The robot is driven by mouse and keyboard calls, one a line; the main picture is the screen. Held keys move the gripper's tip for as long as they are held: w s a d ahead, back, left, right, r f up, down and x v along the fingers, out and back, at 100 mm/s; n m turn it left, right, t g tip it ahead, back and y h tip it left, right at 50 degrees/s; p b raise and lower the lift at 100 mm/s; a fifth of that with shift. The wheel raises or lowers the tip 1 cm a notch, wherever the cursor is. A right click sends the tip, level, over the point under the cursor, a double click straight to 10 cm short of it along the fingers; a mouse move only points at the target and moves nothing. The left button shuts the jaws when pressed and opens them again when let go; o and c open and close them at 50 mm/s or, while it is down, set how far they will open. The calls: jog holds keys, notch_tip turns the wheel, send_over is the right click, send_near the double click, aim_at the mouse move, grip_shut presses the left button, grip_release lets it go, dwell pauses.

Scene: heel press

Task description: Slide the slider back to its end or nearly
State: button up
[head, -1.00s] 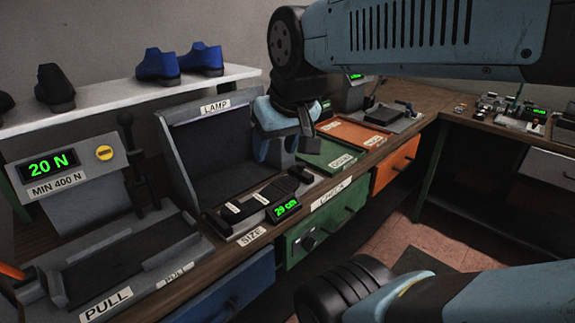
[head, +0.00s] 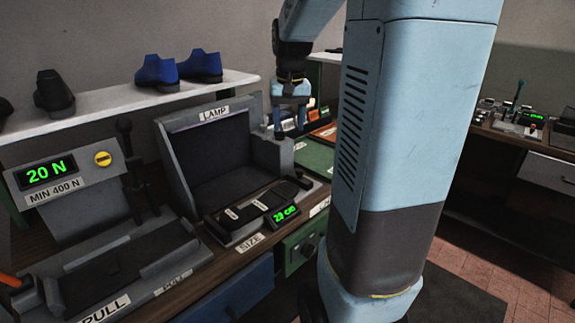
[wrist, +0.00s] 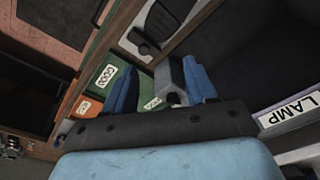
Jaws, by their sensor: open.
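The size gauge (head: 250,215) lies on the bench in front of the lamp box, with a green display (head: 285,213) that seems to read 29 cm. Its dark slider (head: 284,191) sits toward the right end of the track. My gripper (head: 290,122) is open and empty, above the bench behind and right of the gauge, apart from the slider. In the wrist view my gripper (wrist: 160,88) has its two blue fingers spread, with a grey post of the lamp box showing between them. The gauge (wrist: 160,22) seems to show at that view's top, partly cut off.
The lamp box (head: 215,150) stands behind the gauge, its grey side block (head: 270,152) near my gripper. A pull tester (head: 120,270) with a lever is at left. Green and orange trays lie right. A shelf (head: 110,105) holds shoes. My arm hides the bench's right part.

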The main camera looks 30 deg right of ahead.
jog(key=m+g, duration=0.1)
send_over(300, 170)
notch_tip(300, 170, down, 5)
notch_tip(300, 170, down, 14)
jog(key=shift+r, duration=0.25)
jog(key=shift+c, duration=0.5)
jog(key=shift+w, duration=0.1)
grip_shut()
